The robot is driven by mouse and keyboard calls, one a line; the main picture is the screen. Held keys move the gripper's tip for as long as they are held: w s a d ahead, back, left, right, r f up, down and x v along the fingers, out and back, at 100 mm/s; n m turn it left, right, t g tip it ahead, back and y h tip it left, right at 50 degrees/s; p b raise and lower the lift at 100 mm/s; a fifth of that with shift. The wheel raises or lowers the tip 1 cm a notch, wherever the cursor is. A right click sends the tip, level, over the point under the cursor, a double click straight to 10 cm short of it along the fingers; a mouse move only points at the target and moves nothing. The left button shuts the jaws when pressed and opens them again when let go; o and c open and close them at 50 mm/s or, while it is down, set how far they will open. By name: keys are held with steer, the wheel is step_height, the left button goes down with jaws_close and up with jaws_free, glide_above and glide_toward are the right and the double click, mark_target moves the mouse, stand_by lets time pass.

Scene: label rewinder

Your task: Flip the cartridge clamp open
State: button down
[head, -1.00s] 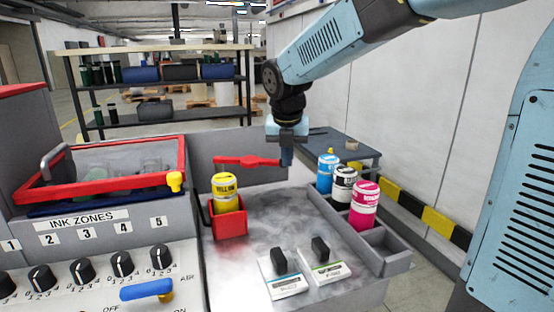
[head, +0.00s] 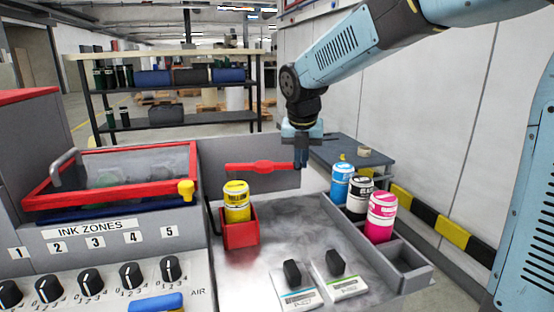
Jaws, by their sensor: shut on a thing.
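The red clamp lever (head: 262,167) lies roughly level against the grey back panel, with a round hub near its middle. My gripper (head: 300,163) points down at the right end of this lever and is shut on it; the fingertips and exact grip are small and partly hidden. The yellow ink cartridge (head: 236,206) stands upright in the red holder (head: 240,236), below and left of the lever's hub.
Cyan (head: 342,184), black (head: 359,194) and magenta (head: 381,217) cartridges stand in a grey rack at the right. Two small black-knobbed devices (head: 293,276) (head: 336,263) sit on the tray's front. A red-framed lid (head: 110,193) is at left. The tray's middle is clear.

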steer(key=shift+w+d, duration=0.1)
steer(key=shift+d, duration=0.1)
steer(key=v, duration=1)
steer(key=shift+d, duration=0.35)
